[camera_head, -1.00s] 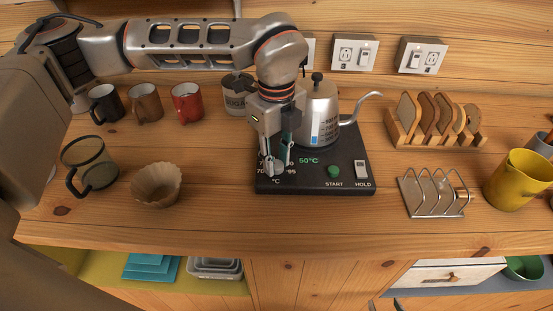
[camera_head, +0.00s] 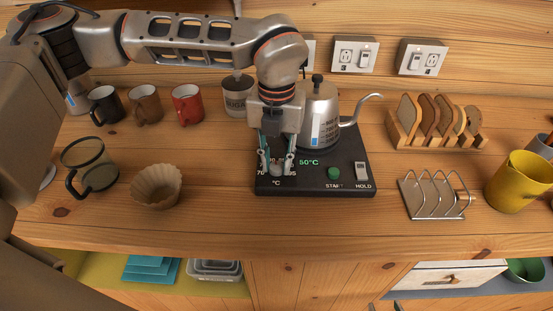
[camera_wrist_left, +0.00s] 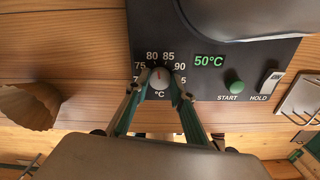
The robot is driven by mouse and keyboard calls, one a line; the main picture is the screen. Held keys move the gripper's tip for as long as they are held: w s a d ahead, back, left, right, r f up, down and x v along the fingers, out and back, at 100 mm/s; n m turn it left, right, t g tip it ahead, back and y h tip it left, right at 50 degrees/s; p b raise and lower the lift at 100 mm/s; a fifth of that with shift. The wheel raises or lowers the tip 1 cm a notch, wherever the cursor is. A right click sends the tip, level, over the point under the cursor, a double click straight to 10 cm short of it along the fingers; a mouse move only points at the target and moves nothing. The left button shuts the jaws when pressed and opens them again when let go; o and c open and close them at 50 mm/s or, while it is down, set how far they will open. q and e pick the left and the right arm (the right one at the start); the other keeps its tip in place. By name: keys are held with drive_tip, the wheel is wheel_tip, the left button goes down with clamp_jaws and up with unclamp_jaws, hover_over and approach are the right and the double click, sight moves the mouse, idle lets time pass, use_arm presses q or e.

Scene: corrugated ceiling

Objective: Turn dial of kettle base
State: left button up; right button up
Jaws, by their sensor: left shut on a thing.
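The black kettle base (camera_head: 318,182) lies on the counter, with a green START button (camera_head: 334,172), a HOLD switch (camera_head: 361,170) and a green 50°C display (camera_head: 308,161). The steel kettle (camera_head: 320,113) stands on it, partly behind my arm. The dial (camera_wrist_left: 160,79) is a small grey knob at the base's front left, ringed by temperature numbers; its red mark points up, between 80 and 85. My left gripper (camera_head: 276,170) points down with its fingertips on either side of the dial, shut on it. My right gripper is not in view.
Mugs (camera_head: 187,105) and a sugar canister (camera_head: 238,96) stand behind on the left. A fluted cup (camera_head: 156,187) and a glass mug (camera_head: 90,166) are left of the base. A wire rack (camera_head: 434,194) and a yellow jug (camera_head: 520,181) are to the right.

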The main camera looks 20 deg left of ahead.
sight(277, 166)
use_arm(q)
drive_tip(key=m, duration=0.6)
drive_tip(key=shift+p, duration=0.3)
drive_tip(key=m, duration=0.4)
drive_tip(key=shift+m, duration=0.4)
drive_tip(key=shift+m+p, duration=0.45)
drive_tip(key=shift+m, duration=1.05)
drive_tip(key=o, duration=1.1)
wheel_tip(277, 166, up, 12)
